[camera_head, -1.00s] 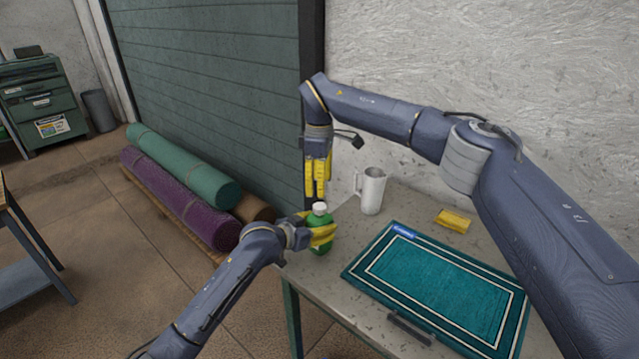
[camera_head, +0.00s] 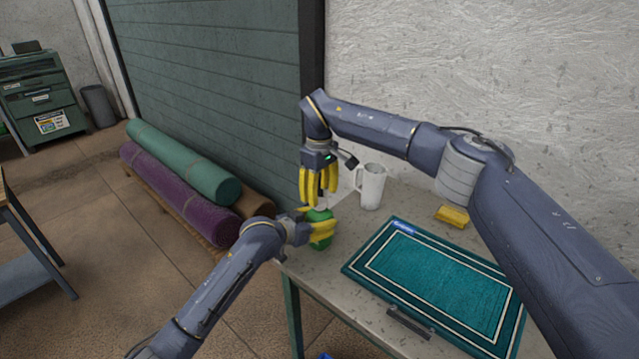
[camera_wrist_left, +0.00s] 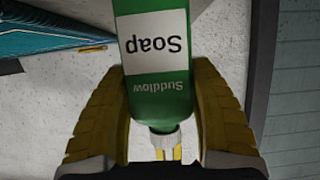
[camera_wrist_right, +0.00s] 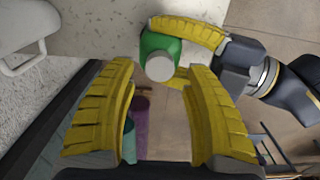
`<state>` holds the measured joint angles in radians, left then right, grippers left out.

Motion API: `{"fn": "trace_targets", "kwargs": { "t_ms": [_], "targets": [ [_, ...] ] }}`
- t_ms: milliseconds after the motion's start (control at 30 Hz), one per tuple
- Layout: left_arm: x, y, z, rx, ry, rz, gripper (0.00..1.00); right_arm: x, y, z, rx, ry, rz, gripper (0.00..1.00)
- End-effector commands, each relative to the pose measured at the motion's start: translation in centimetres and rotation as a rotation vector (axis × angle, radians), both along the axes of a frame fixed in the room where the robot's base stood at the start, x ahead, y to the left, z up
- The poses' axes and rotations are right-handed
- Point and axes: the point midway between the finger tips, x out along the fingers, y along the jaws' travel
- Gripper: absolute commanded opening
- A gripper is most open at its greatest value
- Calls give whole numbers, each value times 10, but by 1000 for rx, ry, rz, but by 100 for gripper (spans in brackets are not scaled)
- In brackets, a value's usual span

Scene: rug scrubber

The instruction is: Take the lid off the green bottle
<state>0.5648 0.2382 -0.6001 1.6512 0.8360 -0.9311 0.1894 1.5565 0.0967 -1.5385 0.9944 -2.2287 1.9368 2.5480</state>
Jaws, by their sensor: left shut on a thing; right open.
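The green bottle (camera_head: 319,216) stands at the left corner of the table, and its label reads "Soap" in the left wrist view (camera_wrist_left: 158,65). My left gripper (camera_head: 322,231) is shut on the bottle's body from the left. The white lid (camera_wrist_right: 160,68) is on the bottle's top; in the head view it is mostly hidden behind yellow fingers. My right gripper (camera_head: 319,200) points down over the bottle, open, with its fingertips spread about the lid. In the right wrist view the lid lies beyond and between the fingers (camera_wrist_right: 160,85); I cannot tell whether they touch it.
A brush-like item (camera_head: 410,325) lies at the front edge.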

Motion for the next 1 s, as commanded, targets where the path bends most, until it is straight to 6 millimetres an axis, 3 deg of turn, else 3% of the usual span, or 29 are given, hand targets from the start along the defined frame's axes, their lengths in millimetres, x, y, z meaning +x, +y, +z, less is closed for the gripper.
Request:
{"fn": "trace_targets", "kwargs": {
  "t_ms": [300,767,1000],
  "targets": [
    [-1,0,-2,1,3,-1,0,0,0,-28,1,1,1,51],
    [-1,0,-2,1,3,-1,0,0,0,-33,0,0,1,51],
    [-1,0,-2,1,3,-1,0,0,0,-33,0,0,1,23]
  ]
}}
